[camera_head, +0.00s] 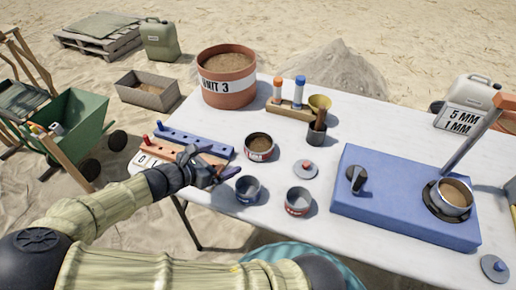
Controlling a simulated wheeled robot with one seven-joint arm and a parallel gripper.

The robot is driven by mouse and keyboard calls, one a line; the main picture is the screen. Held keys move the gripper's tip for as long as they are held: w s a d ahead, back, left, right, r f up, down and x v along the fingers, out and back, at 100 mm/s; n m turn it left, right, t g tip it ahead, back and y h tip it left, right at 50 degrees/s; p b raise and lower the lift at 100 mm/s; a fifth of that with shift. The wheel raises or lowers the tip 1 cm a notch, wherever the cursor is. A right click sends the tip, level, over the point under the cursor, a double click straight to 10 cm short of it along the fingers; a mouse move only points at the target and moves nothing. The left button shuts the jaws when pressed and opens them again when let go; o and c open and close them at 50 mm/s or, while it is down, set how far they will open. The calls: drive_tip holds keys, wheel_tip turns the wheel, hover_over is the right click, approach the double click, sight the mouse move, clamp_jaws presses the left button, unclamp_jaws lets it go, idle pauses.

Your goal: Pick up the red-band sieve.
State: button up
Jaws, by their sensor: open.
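A round dark container with a red band (260,155) stands on the white table, filled with brown sandy material; it looks like the red-band sieve. A smaller grey cup with a red label (298,203) stands nearer to me, and a grey cup with a blue label (247,192) stands to its left. My gripper (222,171) is open and empty, left of the red-band container and apart from it. Its fingers point right, over the table's left part. A round pan of sand (453,196) sits on the blue machine at right.
The blue machine (400,215) with a lever fills the table's right side. A red-knobbed lid (305,169) lies mid-table. Peg racks (195,138) lie left, close to my gripper. A bottle rack (288,107), dark holder (317,133) and terracotta bucket (227,84) stand behind.

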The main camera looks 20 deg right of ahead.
sight(248, 151)
drive_tip(key=b+x, duration=0.2)
drive_tip(key=x, duration=1)
drive_tip(key=shift+d+f+b, duration=0.1)
drive_tip(key=shift+f+b, duration=0.05)
drive_tip(key=shift+b, duration=0.15)
drive_tip(key=b+x, duration=0.1)
drive_tip(key=x, duration=0.4)
drive_tip(key=shift+d+f, duration=0.1)
drive_tip(key=shift+d, duration=0.05)
drive_tip(key=c, duration=0.8)
wheel_tip(248, 151, up, 10)
drive_tip(key=shift+r+p, duration=0.1)
drive_tip(key=shift+p, duration=1.1)
drive_tip(key=shift+c, duration=0.2)
